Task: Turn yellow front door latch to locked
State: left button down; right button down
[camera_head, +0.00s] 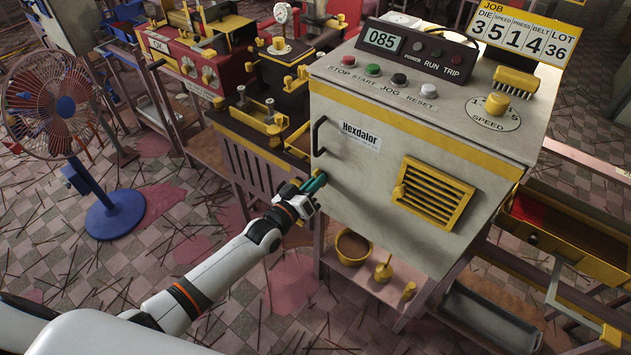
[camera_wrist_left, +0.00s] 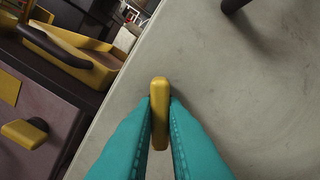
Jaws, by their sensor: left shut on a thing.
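The yellow front door latch (camera_wrist_left: 160,85) shows in the left wrist view as a small rounded bar against the grey door. My left gripper (camera_wrist_left: 160,120) has its teal fingers shut on the latch, one on each side. In the head view my left gripper (camera_head: 315,182) is at the left edge of the grey machine front (camera_head: 365,175), below the black door handle (camera_head: 318,135). The gripper hides the latch in that view. My right gripper is not in view.
A yellow louvred vent (camera_head: 432,193) stands out to the right on the same front. Yellow-trimmed equipment (camera_head: 262,118) is close on the left. A low shelf below holds a yellow bucket (camera_head: 352,247). A red fan (camera_head: 48,105) stands far left.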

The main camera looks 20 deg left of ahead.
pick_arm(q)
jog(key=m+p, duration=0.1)
jog(key=m, duration=0.9)
jog(key=shift+m, duration=0.4)
dwell(0.4)
jog(key=c, duration=1.5)
grip_release()
jog(key=v, duration=1.2)
